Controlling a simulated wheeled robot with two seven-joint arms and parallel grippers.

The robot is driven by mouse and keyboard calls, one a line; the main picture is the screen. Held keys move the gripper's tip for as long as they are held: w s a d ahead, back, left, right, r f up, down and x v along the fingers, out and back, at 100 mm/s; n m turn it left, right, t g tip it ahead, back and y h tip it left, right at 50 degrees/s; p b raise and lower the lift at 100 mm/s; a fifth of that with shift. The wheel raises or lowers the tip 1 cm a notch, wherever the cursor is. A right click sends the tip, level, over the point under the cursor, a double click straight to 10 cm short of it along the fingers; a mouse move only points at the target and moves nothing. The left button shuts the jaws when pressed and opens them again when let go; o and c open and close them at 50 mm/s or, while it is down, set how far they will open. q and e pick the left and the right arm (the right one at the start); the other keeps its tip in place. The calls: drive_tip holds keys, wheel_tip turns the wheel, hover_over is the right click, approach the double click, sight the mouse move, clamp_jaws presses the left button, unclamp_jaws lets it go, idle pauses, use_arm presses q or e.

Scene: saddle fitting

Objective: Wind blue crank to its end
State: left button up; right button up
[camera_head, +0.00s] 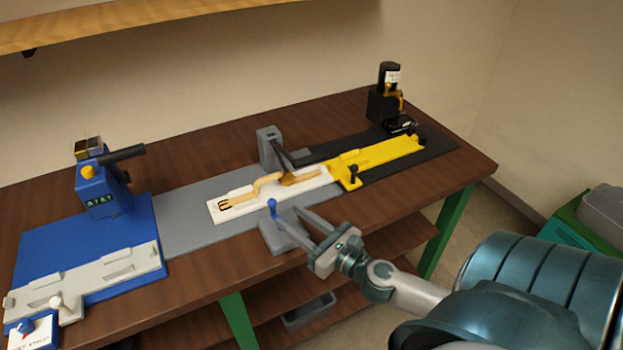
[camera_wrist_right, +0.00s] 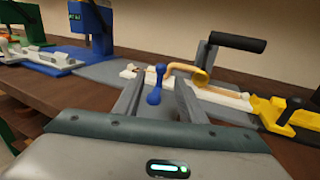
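The blue crank (camera_head: 272,207) stands on a grey block (camera_head: 286,238) at the bench's front edge, in front of the white tray. In the right wrist view the crank (camera_wrist_right: 155,88) is upright, with a round top knob and a thicker lower end. My right gripper (camera_head: 295,219) is open. Its two fingers point at the crank from the front right. In the wrist view the crank appears between the fingers; I cannot tell whether either finger touches it. My left gripper is in neither view.
A white tray (camera_head: 223,212) with tan pieces lies across the middle. A grey post with a black-handled lever (camera_head: 310,157) stands behind it. A yellow slide (camera_head: 385,155) is to the right, a blue station (camera_head: 95,250) to the left. Bare wood (camera_head: 390,205) is right of the gripper.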

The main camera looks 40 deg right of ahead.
drive_tip(key=shift+s+d+b, duration=0.15)
drive_tip(key=shift+s+b, duration=0.25)
drive_tip(key=shift+s, duration=0.9)
drive_tip(key=shift+s+d+b, duration=0.1)
drive_tip(key=shift+s+b, duration=0.25)
drive_tip(key=shift+s, duration=0.9)
